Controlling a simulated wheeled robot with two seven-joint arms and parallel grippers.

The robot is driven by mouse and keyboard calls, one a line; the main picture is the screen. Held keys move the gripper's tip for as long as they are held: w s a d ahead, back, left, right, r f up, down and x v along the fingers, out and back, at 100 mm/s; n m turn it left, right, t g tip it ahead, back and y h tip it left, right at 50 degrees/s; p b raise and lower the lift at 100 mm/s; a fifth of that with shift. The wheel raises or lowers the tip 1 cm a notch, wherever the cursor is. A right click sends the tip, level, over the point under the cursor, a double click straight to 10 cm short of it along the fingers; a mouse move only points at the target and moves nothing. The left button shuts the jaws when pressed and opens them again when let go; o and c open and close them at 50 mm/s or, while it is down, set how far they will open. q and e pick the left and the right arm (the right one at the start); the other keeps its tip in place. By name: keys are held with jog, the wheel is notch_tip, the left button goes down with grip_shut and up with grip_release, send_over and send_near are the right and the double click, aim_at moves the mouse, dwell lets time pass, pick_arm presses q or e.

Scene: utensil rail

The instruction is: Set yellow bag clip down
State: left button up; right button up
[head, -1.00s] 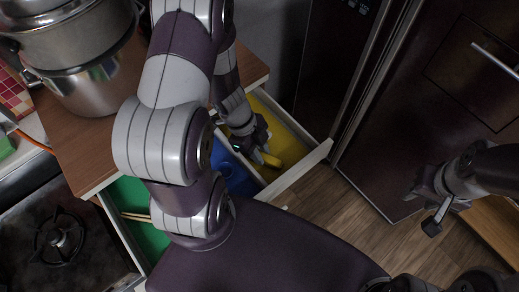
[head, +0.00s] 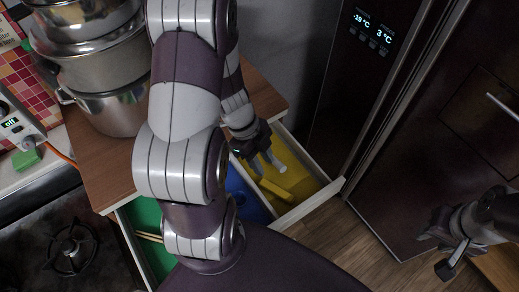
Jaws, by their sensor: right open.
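The drawer (head: 316,200) is pulled out, with green, blue and yellow compartments. The yellow bag clip (head: 275,191) lies in the yellow compartment (head: 300,178), near the blue divider side. My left gripper (head: 268,170) is over the yellow compartment, just behind the clip. Its two fingers are spread apart with nothing seen between them. My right gripper (head: 436,253) is open and empty at the right, in front of the fridge. My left arm hides part of the drawer's middle.
The blue compartment (head: 249,199) shows in part, and the green one (head: 148,215) holds thin sticks. Steel pots (head: 108,75) stand on the wooden counter above the drawer. A gas hob (head: 72,250) is at the left. The dark fridge (head: 440,130) stands right of the drawer.

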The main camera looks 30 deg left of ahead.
pick_arm(q)
jog(key=w+a+r+n+t+y, duration=0.2)
jog(key=w+r+n+t+y, duration=0.4)
jog(key=w+n, duration=0.4)
jog(key=s+d+r+n+g+h, duration=0.1)
jog(key=s+d+n+g, duration=0.3)
jog(key=s, duration=0.5)
jog(key=d+r+n, duration=0.1)
jog(key=d+n, duration=0.1)
jog(key=n, duration=0.1)
jog(key=shift+s+d+r+n+g, duration=0.2)
jog(key=shift+s+n+g, duration=0.1)
jog(key=shift+s+n, duration=0.1)
jog(key=shift+f, duration=0.1)
